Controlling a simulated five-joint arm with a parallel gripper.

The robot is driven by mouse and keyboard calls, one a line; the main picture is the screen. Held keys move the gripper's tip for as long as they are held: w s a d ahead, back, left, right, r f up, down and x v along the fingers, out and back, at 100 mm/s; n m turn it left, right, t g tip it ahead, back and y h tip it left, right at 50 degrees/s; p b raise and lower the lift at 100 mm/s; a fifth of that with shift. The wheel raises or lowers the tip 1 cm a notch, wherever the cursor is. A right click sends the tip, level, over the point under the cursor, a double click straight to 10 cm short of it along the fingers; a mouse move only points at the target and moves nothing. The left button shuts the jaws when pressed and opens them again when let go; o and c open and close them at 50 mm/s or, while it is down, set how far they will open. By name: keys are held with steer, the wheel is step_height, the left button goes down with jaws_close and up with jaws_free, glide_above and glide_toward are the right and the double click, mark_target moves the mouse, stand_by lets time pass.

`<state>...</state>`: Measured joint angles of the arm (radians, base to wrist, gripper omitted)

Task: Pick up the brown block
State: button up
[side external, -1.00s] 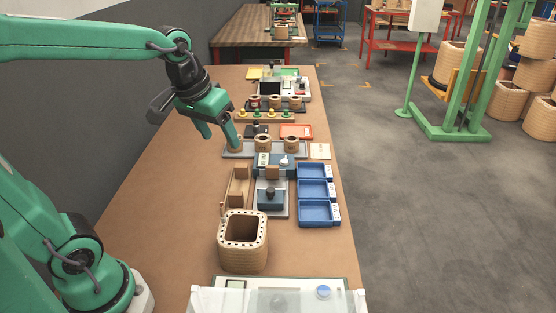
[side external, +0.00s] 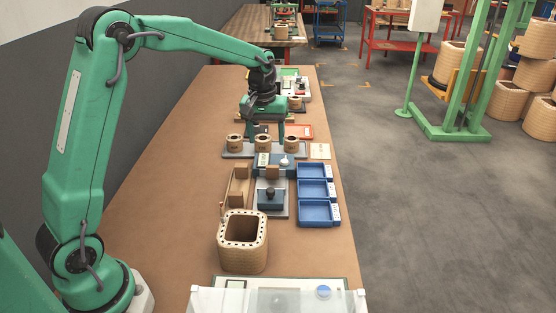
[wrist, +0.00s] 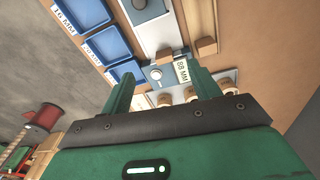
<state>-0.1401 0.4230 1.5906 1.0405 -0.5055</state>
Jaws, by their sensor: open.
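A small brown block (side external: 272,172) stands at the near edge of the blue gauge device (side external: 264,161) in the side view. Two similar brown blocks, one far (side external: 240,170) and one near (side external: 237,199), stand at the ends of a wooden piece to its left. I cannot tell which block is meant. My gripper (side external: 266,134) is open and empty, pointing down just behind the row of three small coils, apart from the blocks. In the wrist view, my open fingers (wrist: 160,75) frame the gauge device, with the far end block (wrist: 207,46) at upper right.
The small coils (side external: 263,143) stand on a grey tray between my gripper and the blocks. Blue trays (side external: 316,190) lie to the right, and a large square coil (side external: 243,258) stands nearer. A blue vise (side external: 270,199) sits in front of the gauge. The table's left side is clear.

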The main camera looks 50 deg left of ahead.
steer(key=n+g, duration=0.1)
steer(key=n, duration=0.1)
glide_above(272, 167)
step_height(272, 167, down, 7)
steer(key=shift+f, duration=3.9)
steer(key=c, duration=1.1)
steer(key=shift+c, duration=0.2)
steer(key=shift+r, duration=0.15)
steer(key=shift+r, duration=0.55)
steer(key=r, duration=0.3)
steer(key=shift+s+d+r, duration=0.1)
steer(key=shift+d, duration=0.2)
steer(key=s+d+r, duration=0.4)
steer(key=d+r, duration=0.2)
steer(key=d, duration=0.4)
steer(key=shift+d+r, duration=0.2)
steer(key=shift+r, duration=0.05)
